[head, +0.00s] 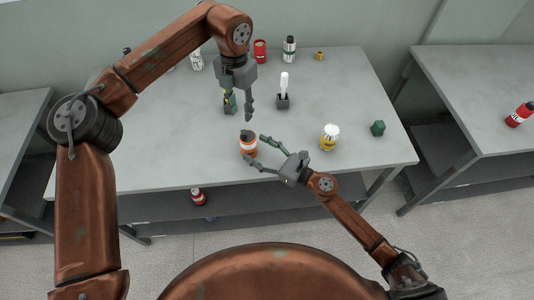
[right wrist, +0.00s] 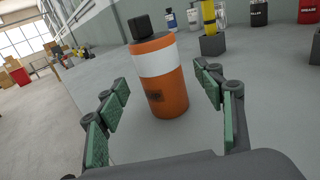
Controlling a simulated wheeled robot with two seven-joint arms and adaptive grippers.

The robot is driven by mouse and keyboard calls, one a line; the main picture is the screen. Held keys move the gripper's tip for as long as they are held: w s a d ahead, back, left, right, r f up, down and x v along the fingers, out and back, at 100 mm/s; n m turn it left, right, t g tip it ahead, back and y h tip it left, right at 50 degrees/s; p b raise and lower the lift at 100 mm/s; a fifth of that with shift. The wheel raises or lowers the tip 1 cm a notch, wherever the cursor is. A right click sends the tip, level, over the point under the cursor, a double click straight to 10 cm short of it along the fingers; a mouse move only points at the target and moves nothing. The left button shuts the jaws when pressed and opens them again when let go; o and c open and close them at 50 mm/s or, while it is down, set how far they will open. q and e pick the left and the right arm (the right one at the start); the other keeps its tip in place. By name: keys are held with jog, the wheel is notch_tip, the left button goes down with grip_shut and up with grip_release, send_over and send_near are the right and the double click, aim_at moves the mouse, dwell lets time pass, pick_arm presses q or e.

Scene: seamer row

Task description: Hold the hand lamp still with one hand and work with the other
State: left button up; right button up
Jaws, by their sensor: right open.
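An orange bottle (head: 248,148) with a white band and dark cap stands on the bench. My right gripper (head: 256,147) is open, one finger on each side of it; in the right wrist view the bottle (right wrist: 160,92) stands upright ahead, with a gap on both sides. A white upright tube (head: 284,82) in a dark block looks most like the hand lamp, but I cannot be sure. My left gripper (head: 240,106) points down with spread fingers beside a yellow rod (right wrist: 208,18) in a dark block (right wrist: 212,45). The finger partly hides that rod in the head view.
A red can (head: 260,51) and a white bottle (head: 289,50) stand at the back.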

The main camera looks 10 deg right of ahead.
jog(key=shift+x, duration=1.25)
jog(key=shift+c, duration=0.5)
jog(key=c, duration=1.3)
pick_arm(q)
jog(key=shift+s+f, duration=0.1)
jog(key=shift+f, duration=0.15)
jog(key=shift+c, duration=1.4)
pick_arm(e)
jog(key=shift+o, duration=0.2)
pick_arm(q)
jog(key=s+f+m+g+h, duration=0.1)
jog(key=f+h, duration=0.1)
jog(key=s+f+m+g+h, duration=0.1)
jog(key=f+m+h, duration=0.1)
jog(key=s+d+f+m+g+h, duration=0.1)
jog(key=m, duration=0.1)
jog(key=shift+s+f+g+h, duration=0.2)
jog(key=shift+f+g+h, duration=0.1)
jog(key=shift+f+h, duration=0.1)
grip_shut()
jog(key=w+a+f+m+t+h, duration=0.1)
jog(key=a+f+m+t+h, duration=0.1)
jog(key=a+h, duration=0.4)
jog(key=w+a+f+m+t+h, duration=0.1)
jog(key=a+h, duration=0.5)
jog(key=a, duration=0.7)
notch_tip(320, 180, down, 3)
jog(key=shift+r+m+t, duration=0.15)
jog(key=shift+m+t, duration=0.65)
jog(key=shift+t, duration=0.3)
